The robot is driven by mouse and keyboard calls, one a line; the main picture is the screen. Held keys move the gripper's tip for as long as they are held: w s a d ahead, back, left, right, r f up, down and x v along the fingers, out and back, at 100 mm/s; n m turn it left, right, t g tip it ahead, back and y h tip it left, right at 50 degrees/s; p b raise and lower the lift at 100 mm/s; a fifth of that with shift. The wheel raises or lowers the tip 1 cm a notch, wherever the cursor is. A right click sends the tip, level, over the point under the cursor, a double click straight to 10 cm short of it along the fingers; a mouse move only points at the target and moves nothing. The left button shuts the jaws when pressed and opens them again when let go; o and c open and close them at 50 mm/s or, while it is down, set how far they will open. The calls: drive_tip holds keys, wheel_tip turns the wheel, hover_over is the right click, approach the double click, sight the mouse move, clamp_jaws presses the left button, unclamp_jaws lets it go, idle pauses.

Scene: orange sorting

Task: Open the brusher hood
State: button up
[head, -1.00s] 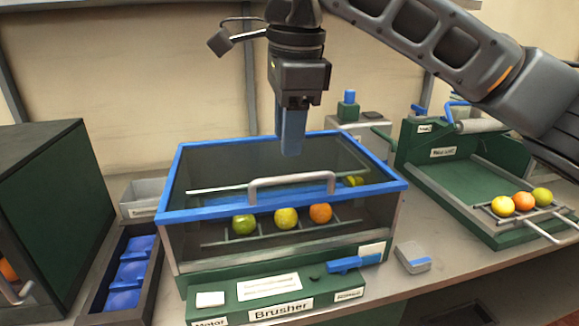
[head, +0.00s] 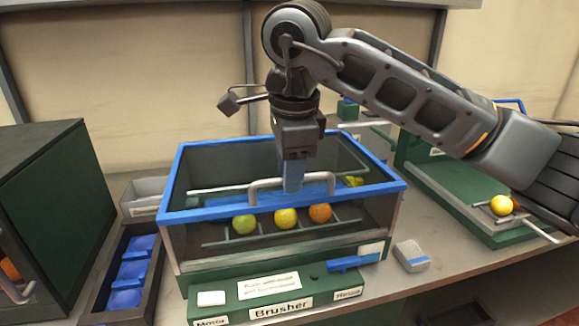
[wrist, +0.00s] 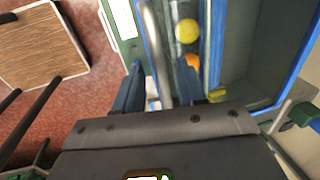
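The brusher hood (head: 190,216) is a clear box cover with a blue rim, lying shut over the green brusher base (head: 205,315). Its pale bar handle (head: 265,183) stands on the front part of the top; in the wrist view the handle (wrist: 154,45) runs lengthwise between my fingers. My gripper (head: 293,188) points down with blue fingers at the handle. In the wrist view my gripper (wrist: 162,85) is open, with a finger on each side of the bar and gaps visible. Fruit (head: 285,218) sits in a row inside the hood.
Blue-lined bins (head: 134,270) and a dark green box (head: 50,190) stand at the left. A green tray station (head: 445,190) with fruit is at the right, partly behind my arm.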

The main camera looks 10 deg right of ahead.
clamp_jaws()
drive_tip(key=shift+r, duration=0.15)
idle(0.4)
